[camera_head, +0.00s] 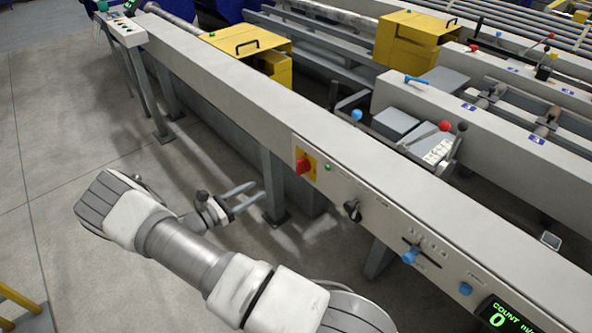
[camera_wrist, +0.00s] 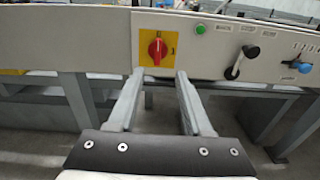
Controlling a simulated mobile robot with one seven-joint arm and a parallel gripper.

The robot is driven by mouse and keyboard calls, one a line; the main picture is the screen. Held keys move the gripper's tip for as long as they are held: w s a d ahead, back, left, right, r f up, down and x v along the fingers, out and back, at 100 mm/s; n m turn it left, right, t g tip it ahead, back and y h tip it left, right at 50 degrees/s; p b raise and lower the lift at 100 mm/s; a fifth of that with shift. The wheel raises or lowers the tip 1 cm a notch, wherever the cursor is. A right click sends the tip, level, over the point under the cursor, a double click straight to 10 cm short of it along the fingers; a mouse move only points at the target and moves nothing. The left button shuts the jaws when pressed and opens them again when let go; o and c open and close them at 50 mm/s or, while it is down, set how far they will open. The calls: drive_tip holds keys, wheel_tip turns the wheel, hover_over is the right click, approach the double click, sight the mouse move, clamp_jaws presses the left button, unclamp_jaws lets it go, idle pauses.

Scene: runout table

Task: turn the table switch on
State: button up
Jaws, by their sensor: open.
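The table switch (camera_head: 303,164) is a red rotary knob on a yellow plate, set in the front face of the long grey table (camera_head: 235,95). In the wrist view the red knob (camera_wrist: 157,48) stands roughly upright, with a small dark mark to its right on the plate. My gripper (camera_head: 249,193) is open and empty, in front of the table's side face and apart from the switch. In the wrist view its two fingers (camera_wrist: 156,75) point toward the panel, with the knob ahead, between and above the fingertips.
Right of the switch are a green button (camera_wrist: 200,29), a black lever (camera_head: 352,210), blue knobs (camera_head: 409,257) and a green count display (camera_head: 500,314). Table legs (camera_head: 272,182) stand below the panel. The floor (camera_head: 60,160) to the left is clear.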

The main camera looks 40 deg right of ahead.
drive_tip(key=b, duration=0.1)
approach(297, 165)
drive_tip(key=d, duration=0.9)
drive_tip(key=shift+w+d+f, duration=0.1)
drive_tip(key=shift+w+d, duration=0.2)
drive_tip(key=shift+d, duration=0.05)
clamp_jaws()
